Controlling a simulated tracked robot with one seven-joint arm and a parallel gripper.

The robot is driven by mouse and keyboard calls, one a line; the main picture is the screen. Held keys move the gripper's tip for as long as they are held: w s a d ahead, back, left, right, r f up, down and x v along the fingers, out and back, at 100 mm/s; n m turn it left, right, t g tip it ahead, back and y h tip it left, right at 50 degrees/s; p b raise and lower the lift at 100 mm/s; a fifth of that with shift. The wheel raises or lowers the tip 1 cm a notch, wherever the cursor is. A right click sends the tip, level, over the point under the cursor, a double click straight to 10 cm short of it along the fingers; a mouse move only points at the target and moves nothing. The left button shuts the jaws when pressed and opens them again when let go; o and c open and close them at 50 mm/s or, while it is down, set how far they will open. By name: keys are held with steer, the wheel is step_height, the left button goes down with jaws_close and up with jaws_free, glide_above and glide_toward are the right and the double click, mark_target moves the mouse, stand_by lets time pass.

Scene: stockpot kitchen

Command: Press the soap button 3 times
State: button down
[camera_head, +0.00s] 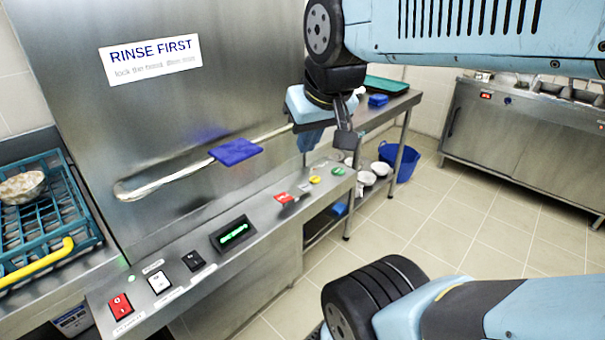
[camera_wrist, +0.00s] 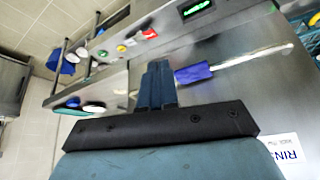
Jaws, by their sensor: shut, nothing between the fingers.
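A steel control ledge (camera_head: 262,212) runs along the front of the machine. Near its far end are a green button (camera_head: 338,171), a yellow button (camera_head: 314,180), a small pale button (camera_head: 304,187) and a red switch (camera_head: 284,198). Their labels are too small to read, so I cannot tell which is the soap button. The wrist view also shows the green button (camera_wrist: 102,53), yellow button (camera_wrist: 121,48) and red switch (camera_wrist: 149,33). My gripper (camera_head: 304,151) points down, shut and empty, above the ledge's far end. Its fingers show shut together in the wrist view (camera_wrist: 158,68).
A lit green display (camera_head: 233,233), black switch (camera_head: 192,260), white switch (camera_head: 158,282) and red rocker (camera_head: 121,304) line the near ledge. A long handle bar (camera_head: 180,176) with a blue pad (camera_head: 236,151) crosses the steel door. A blue rack (camera_head: 60,215) stands at left.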

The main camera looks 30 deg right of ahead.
steer(key=w+d+f+m+h, duration=0.2)
steer(key=w+d+m, duration=0.3)
steer(key=w, duration=0.6)
steer(key=m+t+y, duration=0.1)
steer(key=m+t, duration=0.3)
steer(key=m, duration=0.1)
glide_above(317, 180)
step_height(317, 180, down, 21)
steer(key=shift+f, duration=0.2)
steer(key=shift+a, duration=0.1)
steer(key=shift+f, duration=4.4)
